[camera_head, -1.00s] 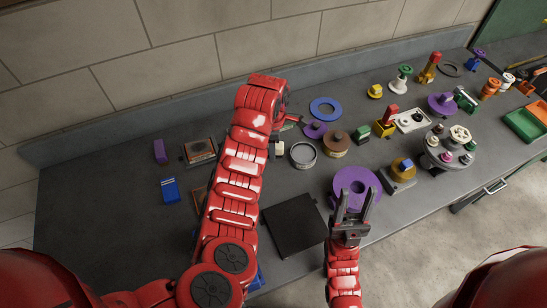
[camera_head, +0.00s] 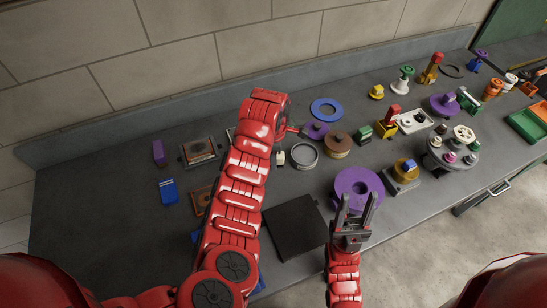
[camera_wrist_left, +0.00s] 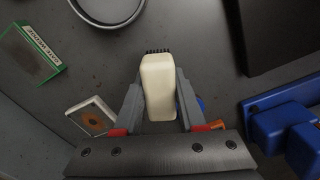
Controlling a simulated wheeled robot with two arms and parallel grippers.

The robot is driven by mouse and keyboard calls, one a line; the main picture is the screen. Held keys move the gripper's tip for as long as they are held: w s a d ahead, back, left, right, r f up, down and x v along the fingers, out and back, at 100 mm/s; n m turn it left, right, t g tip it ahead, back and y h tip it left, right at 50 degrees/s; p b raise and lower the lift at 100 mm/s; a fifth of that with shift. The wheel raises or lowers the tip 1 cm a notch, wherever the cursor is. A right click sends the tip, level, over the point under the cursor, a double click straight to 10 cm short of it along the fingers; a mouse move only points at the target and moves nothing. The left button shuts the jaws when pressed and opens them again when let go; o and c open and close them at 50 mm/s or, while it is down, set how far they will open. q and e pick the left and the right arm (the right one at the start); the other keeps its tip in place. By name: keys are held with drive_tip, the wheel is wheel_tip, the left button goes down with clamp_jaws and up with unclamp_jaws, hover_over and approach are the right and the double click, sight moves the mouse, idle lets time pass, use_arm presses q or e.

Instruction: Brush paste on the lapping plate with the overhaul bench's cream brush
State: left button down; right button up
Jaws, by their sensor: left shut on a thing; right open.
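My left gripper (camera_wrist_left: 158,92) is shut on the cream brush (camera_wrist_left: 158,80), whose dark bristles point away from the wrist. In the head view a small part of the brush (camera_head: 281,158) shows beside my left arm, which hides most of that gripper. A flat black square plate (camera_head: 294,228) lies at the bench front; it also shows in the left wrist view (camera_wrist_left: 285,35), right of the brush and apart from it. I cannot tell for sure that it is the lapping plate. My right gripper (camera_head: 356,212) is open and empty, by the front of a purple disc (camera_head: 359,184).
A grey ring (camera_head: 304,155) lies right of the brush. A blue ring (camera_head: 326,110), brown round block (camera_head: 338,144) and turret-like grey stand (camera_head: 452,150) are further right. Framed brown pads (camera_head: 199,151) and a blue block (camera_head: 169,191) lie left.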

sight(273, 173)
use_arm(q)
drive_tip(key=shift+f+b, duration=0.7)
drive_tip(key=shift+f, duration=1.7)
drive_tip(key=shift+c, duration=2.1)
unclamp_jaws()
drive_tip(key=shift+r, duration=0.1)
drive_tip(key=shift+r, duration=0.15)
drive_tip(key=shift+r+p, duration=0.6)
drive_tip(key=shift+p, duration=0.2)
clamp_jaws()
